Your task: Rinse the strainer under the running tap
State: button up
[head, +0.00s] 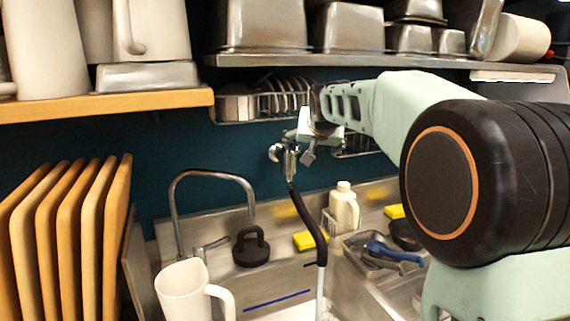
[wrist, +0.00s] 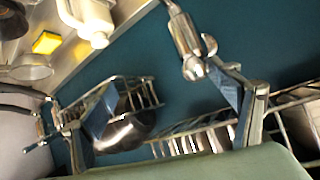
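My gripper (head: 308,135) is raised near the wall rack, above the sink, beside the metal spray head (head: 285,155) with its black hose (head: 308,222). In the wrist view my gripper (wrist: 165,95) has its fingers wide apart with nothing held between them. The spray head (wrist: 187,45) shows there beyond the right finger. A thin white stream (head: 320,290), apparently water, falls below the hose into the sink (head: 270,308). I cannot clearly identify the strainer. A round grey item (wrist: 27,67) at the left of the wrist view may be it.
A wire rack (head: 262,107) holds metal pots and dishes close to my gripper. A gooseneck tap (head: 173,205), a white jug (head: 183,292), a white bottle (head: 344,210), a yellow sponge (head: 310,240) and a tray with a blue brush (head: 385,250) surround the sink. Shelves hang above.

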jog(key=v, duration=0.9)
jog(key=shift+d+b, duration=0.25)
jog(key=shift+b, duration=0.05)
